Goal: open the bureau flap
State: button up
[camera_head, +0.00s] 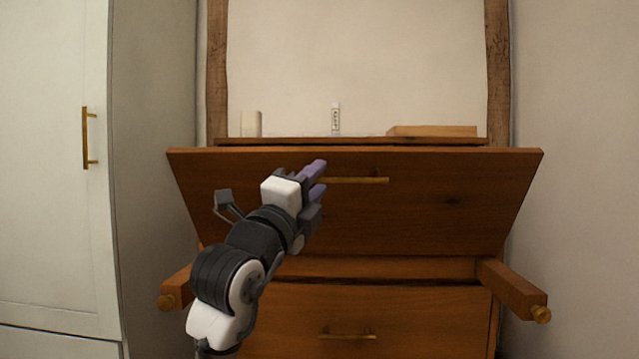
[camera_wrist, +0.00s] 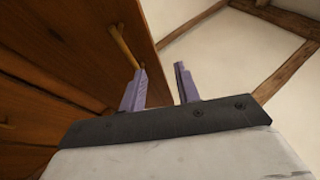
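The bureau flap (camera_head: 450,215) is a wide brown wooden panel. Its top edge leans out toward me from the bureau body, so it stands partly open and tilted. A thin brass bar handle (camera_head: 360,180) runs across its upper middle; it also shows in the wrist view (camera_wrist: 122,44). My gripper (camera_head: 319,180) is at the handle's left end, with its purple fingers above and below the bar's line. In the wrist view the fingers (camera_wrist: 162,78) are apart, and the bar's end meets or passes behind the left finger. I cannot tell whether they touch.
Two wooden support arms with brass knobs jut out below the flap, left (camera_head: 176,290) and right (camera_head: 515,290). A drawer (camera_head: 420,310) is below. Small items stand on the bureau top (camera_head: 300,141). A pale wardrobe (camera_head: 50,200) is at left, a wall at right.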

jog(key=shift+s+a+f, duration=0.1)
jog(key=shift+s+f, duration=0.1)
dwell(0.4)
